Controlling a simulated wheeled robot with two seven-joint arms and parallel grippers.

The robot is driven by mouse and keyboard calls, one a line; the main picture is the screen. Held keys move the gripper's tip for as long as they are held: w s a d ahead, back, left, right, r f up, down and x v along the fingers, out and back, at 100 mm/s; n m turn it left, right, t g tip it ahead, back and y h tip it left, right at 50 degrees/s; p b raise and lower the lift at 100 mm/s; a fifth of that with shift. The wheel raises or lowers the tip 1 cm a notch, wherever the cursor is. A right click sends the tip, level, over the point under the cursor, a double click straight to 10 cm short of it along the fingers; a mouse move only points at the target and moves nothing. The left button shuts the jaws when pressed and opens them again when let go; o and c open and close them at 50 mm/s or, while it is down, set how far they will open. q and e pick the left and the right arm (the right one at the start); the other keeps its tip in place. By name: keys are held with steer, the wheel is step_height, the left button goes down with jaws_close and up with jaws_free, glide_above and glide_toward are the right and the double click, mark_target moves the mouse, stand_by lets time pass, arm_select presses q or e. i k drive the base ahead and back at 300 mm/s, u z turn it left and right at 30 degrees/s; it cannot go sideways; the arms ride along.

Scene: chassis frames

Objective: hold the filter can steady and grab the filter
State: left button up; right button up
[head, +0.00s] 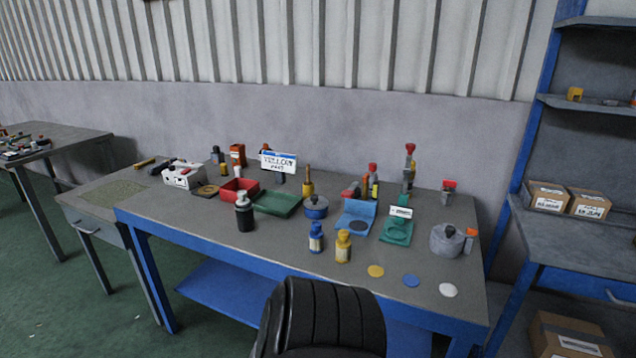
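A grey round can (447,240) with a dark piece on top stands at the right end of the workbench. An orange piece (471,233) shows at its right side. A smaller blue round can (316,207) with a dark top stands near the middle. No label tells which of these is the filter can, and I cannot pick out the filter for certain. Neither of my grippers is in view, and nothing is seen touching either can.
The workbench (190,233) also holds a dark bottle (246,215), blue and yellow bottles (343,246), a red tray (239,191) and a green tray (277,203). Three coloured discs lie at the front right. A black ribbed shape (330,318) rises before the front edge.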

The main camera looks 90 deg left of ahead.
mark_target(244, 201)
steer(key=u, duration=2.15)
